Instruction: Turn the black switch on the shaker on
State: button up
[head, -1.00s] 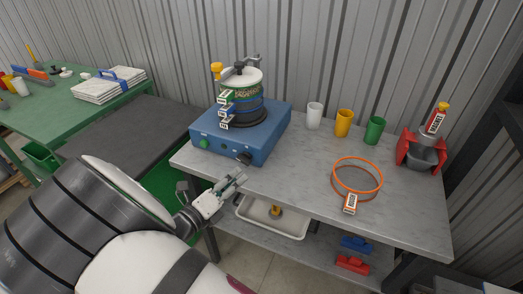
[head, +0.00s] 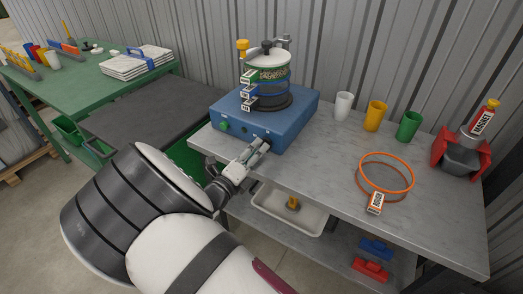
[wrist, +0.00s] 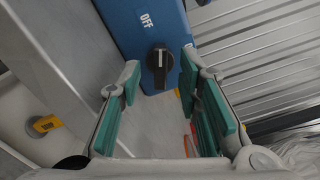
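The blue shaker (head: 290,119) stands on the grey bench and carries a stack of sieves (head: 266,80) with a white lid. In the wrist view its black switch (wrist: 160,62) is a round knob with a white line running up and down the picture. A white OFF label (wrist: 147,20) is above it, slightly left.
A green button (head: 224,126) is on the shaker's front left. White (head: 343,106), yellow (head: 375,116) and green (head: 409,126) cups stand behind an orange ring (head: 386,157). A red holder (head: 448,153) is at the far right. A white tray (head: 290,219) is on the lower shelf.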

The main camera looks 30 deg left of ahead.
jog(key=shift+w+d+b, duration=0.1)
jog(key=shift+w+b, duration=0.2)
jog(key=shift+w, duration=0.85)
grip_shut()
jog(key=shift+m, duration=0.3)
jog(key=m+b, duration=0.1)
jog(key=m, duration=0.5)
jog(key=shift+d, duration=0.1)
jog(key=m+b, duration=0.2)
jog(key=m, duration=0.4)
jog(key=shift+d+r+m, duration=0.1)
jog(key=shift+m, duration=0.3)
